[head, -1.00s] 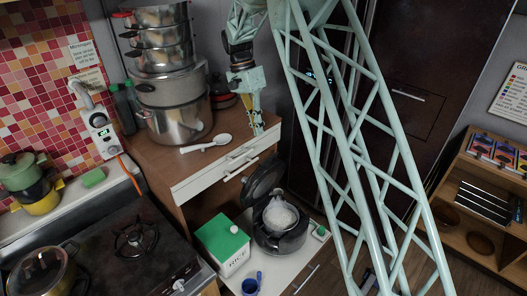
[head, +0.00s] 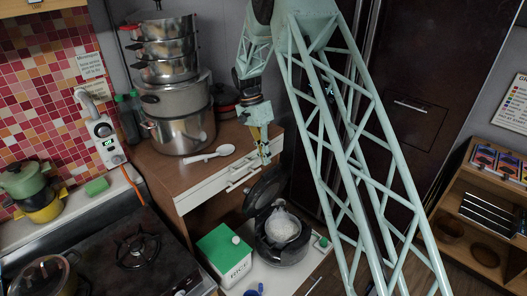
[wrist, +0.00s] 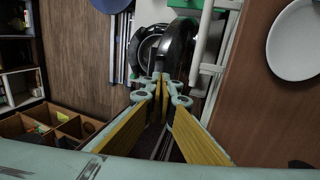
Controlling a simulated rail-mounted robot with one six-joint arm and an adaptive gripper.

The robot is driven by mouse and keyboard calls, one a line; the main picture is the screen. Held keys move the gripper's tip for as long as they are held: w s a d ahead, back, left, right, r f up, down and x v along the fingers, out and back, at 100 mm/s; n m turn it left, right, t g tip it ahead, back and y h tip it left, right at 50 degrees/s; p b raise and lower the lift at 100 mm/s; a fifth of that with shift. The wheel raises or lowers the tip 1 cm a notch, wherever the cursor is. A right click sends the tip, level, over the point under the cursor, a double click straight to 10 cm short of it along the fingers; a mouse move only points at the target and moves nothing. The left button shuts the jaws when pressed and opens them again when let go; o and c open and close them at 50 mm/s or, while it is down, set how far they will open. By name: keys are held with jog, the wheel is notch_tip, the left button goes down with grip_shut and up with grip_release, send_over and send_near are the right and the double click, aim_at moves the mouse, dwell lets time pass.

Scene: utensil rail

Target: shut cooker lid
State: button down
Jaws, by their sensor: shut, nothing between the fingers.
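The cooker (head: 277,248) is dark and stands on a white surface below the wooden counter. Its dark lid (head: 266,190) is open, tilted up at the back, and a pale bowl (head: 283,226) shows inside. My gripper (head: 265,158) is shut and empty, just above and behind the raised lid, apart from it as far as I can tell. In the wrist view, the closed fingertips (wrist: 161,82) point towards the lid (wrist: 178,48), with the cooker (wrist: 147,42) partly hidden behind it.
A green-topped rice box (head: 224,252) stands left of the cooker. The drawer handle (head: 240,175) on the counter front is close to my gripper. A white spoon (head: 212,154) and stacked pots (head: 178,115) sit on the counter. A stove (head: 125,265) is at lower left.

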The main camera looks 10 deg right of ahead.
jog(key=shift+x, duration=0.85)
jog(key=shift+s+d, duration=0.1)
jog(key=shift+s, duration=0.05)
jog(key=shift+s+d+b, duration=0.3)
jog(key=shift+s+b, duration=0.2)
jog(key=shift+f, duration=0.1)
